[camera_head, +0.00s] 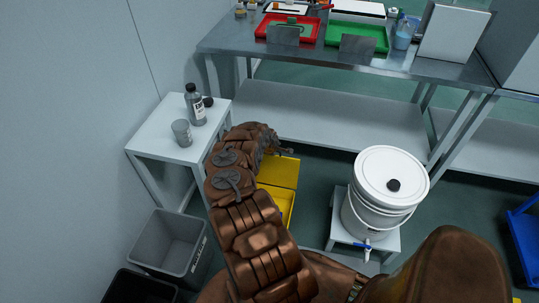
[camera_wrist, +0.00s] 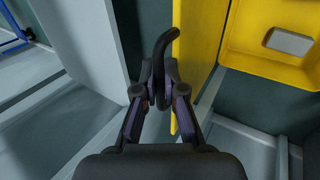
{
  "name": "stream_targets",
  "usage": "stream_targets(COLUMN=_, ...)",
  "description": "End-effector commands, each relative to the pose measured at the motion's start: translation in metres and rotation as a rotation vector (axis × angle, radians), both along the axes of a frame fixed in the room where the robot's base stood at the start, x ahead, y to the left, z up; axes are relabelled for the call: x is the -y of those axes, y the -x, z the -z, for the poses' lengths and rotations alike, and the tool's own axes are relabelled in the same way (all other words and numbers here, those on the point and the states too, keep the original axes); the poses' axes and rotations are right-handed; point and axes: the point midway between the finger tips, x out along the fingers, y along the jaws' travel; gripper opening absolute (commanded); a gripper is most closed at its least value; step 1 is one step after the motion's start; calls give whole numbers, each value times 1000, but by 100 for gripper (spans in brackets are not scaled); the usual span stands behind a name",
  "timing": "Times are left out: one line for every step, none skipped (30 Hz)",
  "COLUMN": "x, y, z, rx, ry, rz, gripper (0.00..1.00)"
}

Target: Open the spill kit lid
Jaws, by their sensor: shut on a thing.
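The yellow spill kit (camera_head: 279,172) shows in the head view beyond my arm, which hides part of it. In the wrist view its yellow lid (camera_wrist: 190,50) stands on edge beside my fingers. The lid is swung away from the yellow body (camera_wrist: 238,45), and a grey item (camera_wrist: 289,42) shows inside. My gripper (camera_wrist: 160,88) is shut on a dark curved handle (camera_wrist: 162,45) next to the lid. Where the handle joins the lid is hard to see.
A white bucket (camera_head: 388,170) on a low stand is right of the kit. A small table (camera_head: 160,140) with a bottle and a cup is left, above a grey bin (camera_head: 172,245). A steel bench (camera_head: 330,60) with red and green trays stands behind.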

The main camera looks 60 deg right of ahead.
Motion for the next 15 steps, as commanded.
stream_targets(x=2, y=-1, z=0, rx=2, ry=0, rz=1, gripper=0)
stream_targets(x=3, y=-1, z=0, rx=2, ry=-1, rz=1, gripper=0)
stream_targets(x=5, y=-1, z=0, rx=3, ry=0, rz=2, gripper=0)
stream_targets(x=5, y=-1, z=0, rx=3, ry=0, rz=2, gripper=0)
stream_targets(x=6, y=-1, z=0, rx=3, ry=1, rz=2, gripper=0)
stream_targets(x=7, y=-1, z=-1, rx=3, ry=1, rz=3, gripper=0)
stream_targets(x=8, y=-1, z=-1, rx=4, ry=2, rz=3, gripper=0)
stream_targets(x=8, y=-1, z=-1, rx=3, ry=2, rz=3, gripper=0)
stream_targets(x=8, y=-1, z=-1, rx=4, ry=2, rz=3, gripper=0)
stream_targets(x=9, y=-1, z=-1, rx=4, ry=2, rz=3, gripper=0)
stream_targets(x=9, y=-1, z=-1, rx=4, ry=2, rz=3, gripper=0)
stream_targets(x=9, y=-1, z=-1, rx=4, ry=2, rz=3, gripper=0)
stream_targets(x=9, y=-1, z=-1, rx=4, ry=2, rz=3, gripper=0)
stream_targets(x=8, y=-1, z=-1, rx=4, ry=2, rz=3, gripper=0)
stream_targets(x=8, y=-1, z=-1, rx=4, ry=2, rz=3, gripper=0)
